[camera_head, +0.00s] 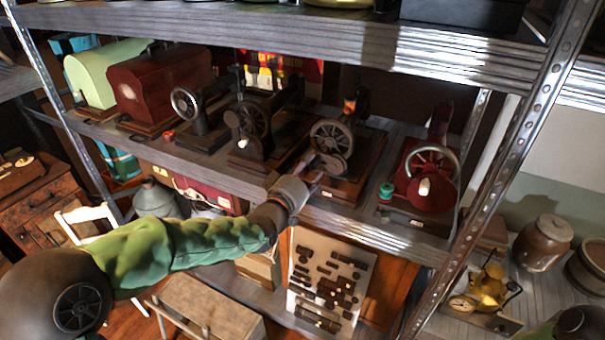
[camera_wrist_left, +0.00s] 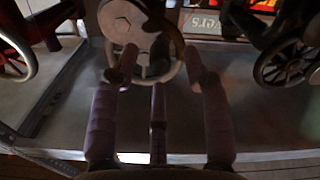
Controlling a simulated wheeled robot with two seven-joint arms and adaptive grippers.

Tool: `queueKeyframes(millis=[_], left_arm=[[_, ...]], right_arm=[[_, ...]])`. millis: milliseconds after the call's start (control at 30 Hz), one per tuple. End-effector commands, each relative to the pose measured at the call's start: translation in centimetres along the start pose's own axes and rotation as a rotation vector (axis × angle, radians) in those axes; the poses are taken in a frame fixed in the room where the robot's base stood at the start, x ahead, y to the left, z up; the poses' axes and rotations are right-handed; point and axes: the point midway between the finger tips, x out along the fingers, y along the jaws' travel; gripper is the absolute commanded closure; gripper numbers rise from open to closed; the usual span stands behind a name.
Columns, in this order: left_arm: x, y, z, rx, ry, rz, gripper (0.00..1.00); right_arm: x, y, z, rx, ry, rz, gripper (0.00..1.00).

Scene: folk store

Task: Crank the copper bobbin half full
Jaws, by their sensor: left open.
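A dark hand-crank sewing machine on a wooden base (camera_head: 340,187) stands on the middle shelf. Its spoked handwheel (camera_head: 331,137) faces me. A small orange-copper piece (camera_head: 350,105) shows at its top; I cannot tell whether it is the copper bobbin or how much thread it bears. My left gripper (camera_head: 317,167) is just below and in front of the wheel. In the left wrist view my left gripper (camera_wrist_left: 161,58) has its fingers apart, and a round wheel with a hub disc (camera_wrist_left: 132,17) shows beyond and between the tips. Contact cannot be told. My right gripper is not in view.
A red machine (camera_head: 424,188) with a green spool (camera_head: 386,190) stands right of it. Another dark machine (camera_head: 250,122) stands close on the left. A metal shelf (camera_head: 300,32) overhangs, and a metal post (camera_head: 520,140) rises on the right. The shelf's front strip is bare.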

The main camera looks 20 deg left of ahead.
Motion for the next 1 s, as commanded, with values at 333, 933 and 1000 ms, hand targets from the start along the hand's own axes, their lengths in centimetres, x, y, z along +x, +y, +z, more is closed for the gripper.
queueKeyframes(millis=[333, 933, 1000], left_arm=[[2.4, 0.0, 0.0, 0.0, 0.0, 0.0, 0.53], [2.7, 0.0, 0.0, 0.0, 0.0, 0.0, 0.76], [2.7, 0.0, 0.0, 0.0, 0.0, 0.0, 0.95]], right_arm=[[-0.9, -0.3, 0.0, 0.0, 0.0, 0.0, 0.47], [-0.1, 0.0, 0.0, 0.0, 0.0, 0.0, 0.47], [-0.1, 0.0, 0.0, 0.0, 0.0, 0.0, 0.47]])
